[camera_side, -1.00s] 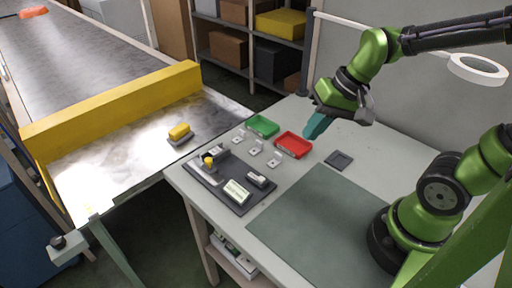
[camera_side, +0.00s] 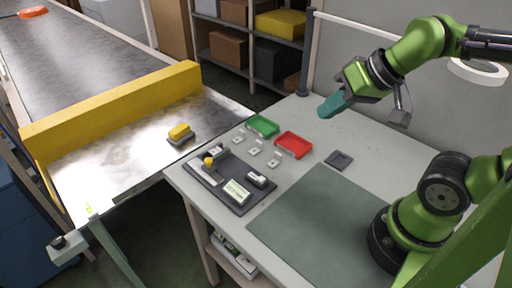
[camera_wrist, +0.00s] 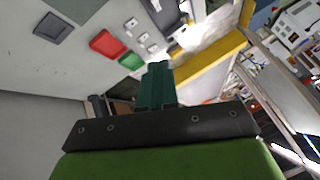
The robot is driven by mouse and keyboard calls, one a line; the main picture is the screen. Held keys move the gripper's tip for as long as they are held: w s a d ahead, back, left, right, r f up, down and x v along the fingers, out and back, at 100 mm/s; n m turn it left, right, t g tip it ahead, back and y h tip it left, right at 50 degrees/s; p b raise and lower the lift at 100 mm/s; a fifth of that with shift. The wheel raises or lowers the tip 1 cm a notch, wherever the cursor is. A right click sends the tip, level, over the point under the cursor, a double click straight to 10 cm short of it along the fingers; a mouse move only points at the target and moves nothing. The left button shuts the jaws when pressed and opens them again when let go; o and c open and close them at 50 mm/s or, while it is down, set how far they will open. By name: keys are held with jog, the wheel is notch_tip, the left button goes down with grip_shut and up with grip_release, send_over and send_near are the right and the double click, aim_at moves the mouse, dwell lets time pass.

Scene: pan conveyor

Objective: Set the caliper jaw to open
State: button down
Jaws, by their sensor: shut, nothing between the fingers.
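A dark board (camera_side: 240,205) lies on the near left of the table. On it is a pale device with a yellow knob (camera_side: 209,161), which looks like the caliper; its jaw is too small to read. A pale block (camera_side: 237,191) and a small grey part (camera_side: 257,179) also sit on the board. My gripper (camera_side: 326,113) has teal fingers, shut and empty, raised above the back of the table, well apart from the board. In the wrist view the shut fingers (camera_wrist: 157,80) point towards the trays and the conveyor.
A green tray (camera_side: 263,126) and a red tray (camera_side: 293,145) stand behind the board, with small white plates (camera_side: 255,151) in front. A dark square pad (camera_side: 339,160) lies to the right. The green mat (camera_side: 320,225) is clear.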

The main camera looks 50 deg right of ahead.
jog(key=c, duration=1.8)
grip_release()
jog(key=shift+c, duration=0.2)
jog(key=shift+o, duration=1.1)
jog(key=o, duration=0.5)
jog(key=shift+w+a+f+g, duration=0.55)
jog(key=shift+w+f+g, duration=0.05)
jog(key=shift+w+f, duration=0.15)
jog(key=shift+o, duration=0.7)
jog(key=w+a+g, duration=0.2)
jog(key=w+a, duration=0.2)
jog(key=w, duration=0.6)
jog(key=shift+n+g, duration=0.3)
jog(key=shift+g, duration=0.1)
jog(key=m+g+h, duration=0.2)
jog(key=m+g, duration=0.1)
jog(key=m, duration=0.3)
send_over(208, 159)
notch_tip(208, 159, down, 3)
notch_tip(208, 159, down, 16)
jog(key=shift+r, duration=0.1)
jog(key=shift+c, duration=0.3)
grip_shut()
